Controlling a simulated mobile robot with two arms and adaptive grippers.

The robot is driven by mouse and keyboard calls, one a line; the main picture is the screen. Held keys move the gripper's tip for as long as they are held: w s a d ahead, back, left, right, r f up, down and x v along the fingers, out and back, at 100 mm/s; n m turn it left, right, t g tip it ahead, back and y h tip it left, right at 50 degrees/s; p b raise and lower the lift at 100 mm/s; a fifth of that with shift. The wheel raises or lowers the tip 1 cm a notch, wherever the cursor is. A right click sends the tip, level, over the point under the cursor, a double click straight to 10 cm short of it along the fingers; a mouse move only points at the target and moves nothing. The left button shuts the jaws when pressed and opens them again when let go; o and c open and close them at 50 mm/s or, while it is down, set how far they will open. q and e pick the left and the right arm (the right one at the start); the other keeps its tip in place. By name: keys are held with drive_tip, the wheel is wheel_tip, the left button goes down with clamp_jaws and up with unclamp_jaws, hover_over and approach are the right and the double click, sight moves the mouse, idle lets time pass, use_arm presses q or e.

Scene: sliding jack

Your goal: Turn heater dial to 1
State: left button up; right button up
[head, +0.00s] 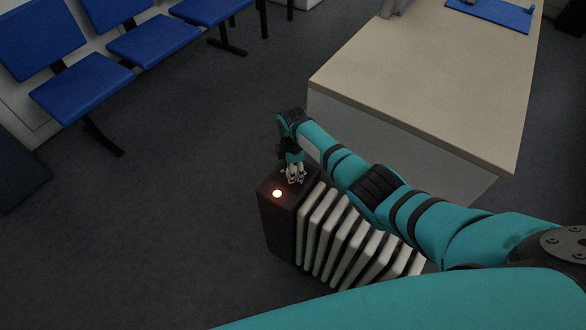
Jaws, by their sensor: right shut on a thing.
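The heater (318,240) stands on the dark floor at the lower middle, with pale ribs and a black end box (272,222). A small lit red-white light (277,194) glows on the top of the box. My right gripper (295,179) points down onto the top of the box, just beside the light. It is shut on the dial there, which its fingers mostly hide. I cannot read the dial's number or marks. My left gripper is not in view.
A beige-topped counter (430,75) stands behind and right of the heater, with a blue mat (495,12) at its far end. Blue chairs (150,38) line the upper left. The floor left of the heater is clear.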

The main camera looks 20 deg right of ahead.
idle(0.3)
drive_tip(key=o, duration=1.2)
wheel_tip(320, 180, up, 12)
